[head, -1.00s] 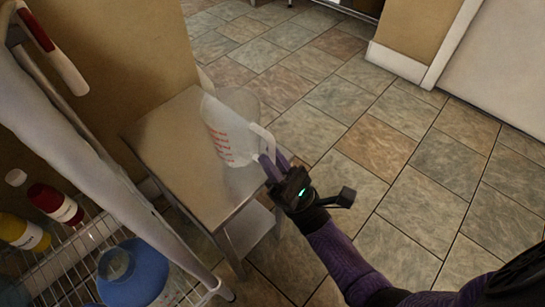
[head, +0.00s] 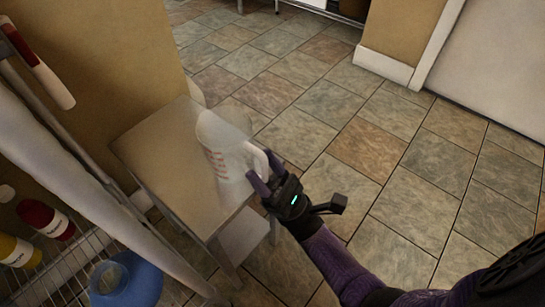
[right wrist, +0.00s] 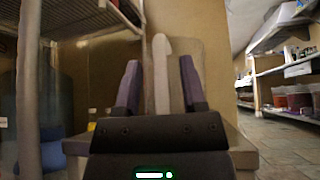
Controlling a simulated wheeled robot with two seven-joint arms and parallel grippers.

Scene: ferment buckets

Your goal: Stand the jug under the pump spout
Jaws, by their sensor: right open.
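The jug (head: 222,140) is clear with red markings and a white handle. It stands on a small metal table (head: 160,155) in the head view, with its handle toward my right gripper (head: 263,168). My right gripper is open, its purple fingers at the handle. In the right wrist view the handle (right wrist: 161,72) stands upright between the two fingers of the right gripper (right wrist: 159,80), with a visible gap on each side. My left gripper is not in view. I cannot make out a pump spout.
A wire shelf (head: 60,262) at lower left holds a blue container (head: 135,283), a red bottle (head: 44,218) and a yellow bottle (head: 18,250). A pale shelf post crosses beside the table. Tiled floor (head: 400,165) to the right is clear.

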